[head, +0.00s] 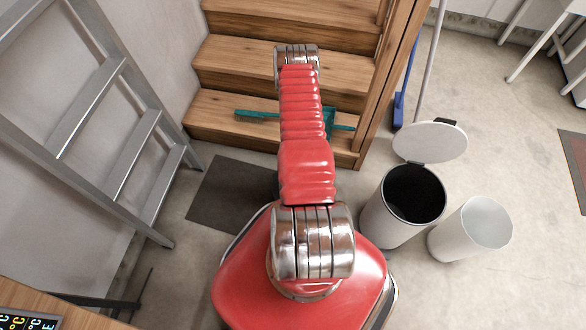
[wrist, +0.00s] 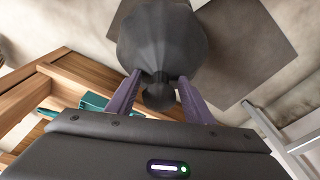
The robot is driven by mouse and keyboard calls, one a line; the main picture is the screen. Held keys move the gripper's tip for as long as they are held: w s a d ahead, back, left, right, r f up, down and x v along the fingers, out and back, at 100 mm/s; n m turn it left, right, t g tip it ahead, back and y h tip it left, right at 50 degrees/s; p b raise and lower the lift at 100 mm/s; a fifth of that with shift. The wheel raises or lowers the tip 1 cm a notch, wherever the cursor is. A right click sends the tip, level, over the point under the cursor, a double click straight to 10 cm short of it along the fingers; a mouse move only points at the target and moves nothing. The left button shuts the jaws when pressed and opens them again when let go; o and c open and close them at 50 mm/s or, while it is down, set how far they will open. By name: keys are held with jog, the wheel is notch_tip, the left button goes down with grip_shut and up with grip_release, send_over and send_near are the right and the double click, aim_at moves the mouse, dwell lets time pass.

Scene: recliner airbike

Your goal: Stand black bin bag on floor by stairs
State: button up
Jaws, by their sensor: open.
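The black bin bag (wrist: 162,38) shows in the wrist view as a dark rounded bag with a tied neck and knot. My gripper (wrist: 160,77) has its two purple fingers on either side of the bag's neck. The fingers are open, and I cannot tell whether they touch the neck. The bag seems to be over or on the floor near a dark mat; its contact with the floor is hidden. In the head view my red arm hides both bag and gripper. The wooden stairs (head: 225,65) rise ahead, and also show at the wrist view's left (wrist: 62,82).
A dark mat (head: 228,192) lies before the stairs. A teal tool (head: 256,115) lies on the lowest step. A metal ladder (head: 90,105) leans at left. An open-lidded bin (head: 378,215) and a white bin (head: 452,236) stand at right, near a blue broom (head: 399,108).

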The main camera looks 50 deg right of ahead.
jog(key=shift+r, duration=0.1)
jog(key=shift+s+a+r, duration=0.2)
jog(key=shift+a+r, duration=0.05)
jog(key=shift+r, duration=1.7)
jog(key=shift+s+a+r, duration=0.2)
jog(key=shift+s+r, duration=0.05)
jog(key=shift+r, duration=1.75)
jog(key=shift+s+a+r, duration=0.2)
jog(key=shift+a+r, duration=0.05)
jog(key=shift+r, duration=1.7)
jog(key=shift+r, duration=0.1)
